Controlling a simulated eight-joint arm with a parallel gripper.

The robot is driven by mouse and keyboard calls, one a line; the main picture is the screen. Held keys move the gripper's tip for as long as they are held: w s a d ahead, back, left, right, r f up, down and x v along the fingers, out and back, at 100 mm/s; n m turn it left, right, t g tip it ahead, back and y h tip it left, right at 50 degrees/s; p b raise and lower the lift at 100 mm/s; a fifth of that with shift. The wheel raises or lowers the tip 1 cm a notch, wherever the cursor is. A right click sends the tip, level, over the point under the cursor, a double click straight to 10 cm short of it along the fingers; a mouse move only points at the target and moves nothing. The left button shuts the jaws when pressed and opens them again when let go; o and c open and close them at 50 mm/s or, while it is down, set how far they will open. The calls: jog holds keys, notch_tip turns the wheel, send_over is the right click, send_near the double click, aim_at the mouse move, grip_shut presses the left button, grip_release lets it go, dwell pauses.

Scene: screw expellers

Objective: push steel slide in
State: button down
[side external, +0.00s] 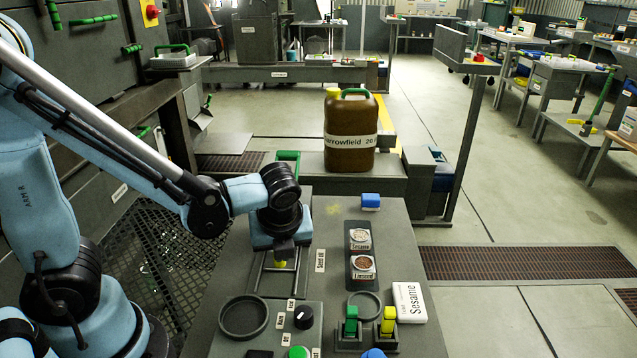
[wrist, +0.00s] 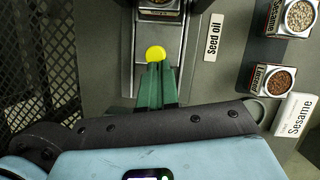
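The steel slide (wrist: 142,58) lies between two metal rails on the grey bench, partly hidden by my gripper. Its round yellow knob (wrist: 156,53) shows just beyond my fingertips in the wrist view. In the side view a yellow bit of the knob (side external: 280,264) shows under my gripper (side external: 281,252). My gripper's green fingers (wrist: 157,66) lie side by side, shut, with nothing visible between them. Their tips are right at the near side of the knob; I cannot tell if they touch it. The far end of the slide is cut off or hidden.
A "Seed oil" label (side external: 320,260) is right of the rails. Sesame (side external: 360,239) and linseed (side external: 363,264) samples stand further right. A round dark dish (side external: 243,317) and black dial (side external: 303,317) sit in front. A brown jerrycan (side external: 350,133) stands behind the bench.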

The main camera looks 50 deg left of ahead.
jog(key=shift+w+a, duration=0.9)
jog(key=shift+a, duration=0.15)
jog(key=shift+s+d, duration=0.25)
jog(key=shift+d, duration=0.2)
jog(key=d, duration=0.1)
jog(key=s+d, duration=0.1)
jog(key=d, duration=0.1)
jog(key=shift+s+r, duration=0.25)
jog(key=shift+s, duration=0.05)
jog(key=v, duration=0.9)
jog(key=a+n+t+h, duration=0.1)
jog(key=a+n, duration=0.1)
jog(key=n, duration=0.6)
jog(key=a+n+t+h, duration=0.1)
jog(key=n+t, duration=0.1)
jog(key=n, duration=0.6)
jog(key=a+n+t+h, duration=0.1)
jog(key=a+n+t, duration=0.1)
jog(key=n, duration=0.6)
jog(key=shift+w+a+r+h, duration=0.15)
jog(key=shift+w+a+h, duration=0.2)
jog(key=shift+w+h, duration=0.05)
